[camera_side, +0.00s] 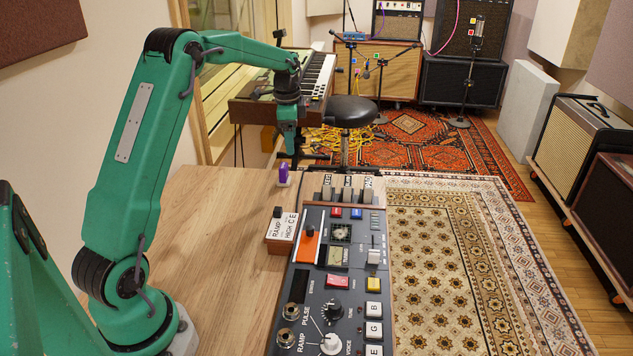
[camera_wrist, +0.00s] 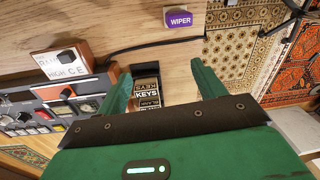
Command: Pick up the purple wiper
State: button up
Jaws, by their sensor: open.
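In the side view the purple wiper (camera_side: 283,174) stands near the table's far end, left of the console. My gripper (camera_wrist: 162,85) is open, its two green fingers apart, with the wiper beyond the fingertips and not between them. In the side view my gripper (camera_side: 297,158) hangs above and beyond the wiper, pointing down, and does not appear to touch it.
A stack of lettered KEYS and BLANK labels (camera_wrist: 147,92) shows between my fingers. The dark console (camera_side: 345,285) with knobs and keys runs along the table's right side. A small RAMP/HIGH box (camera_side: 283,232) stands beside it. The wooden tabletop (camera_side: 215,215) is clear at left.

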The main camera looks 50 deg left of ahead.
jog(key=m, duration=0.1)
send_over(283, 165)
jog(key=shift+g, duration=0.4)
notch_tip(283, 165, down, 7)
jog(key=shift+f, duration=0.1)
jog(key=shift+d+f, duration=0.1)
jog(key=shift+f, duration=1.2)
jog(key=shift+f, duration=2.6)
jog(key=c, duration=1.1)
jog(key=shift+r, duration=0.1)
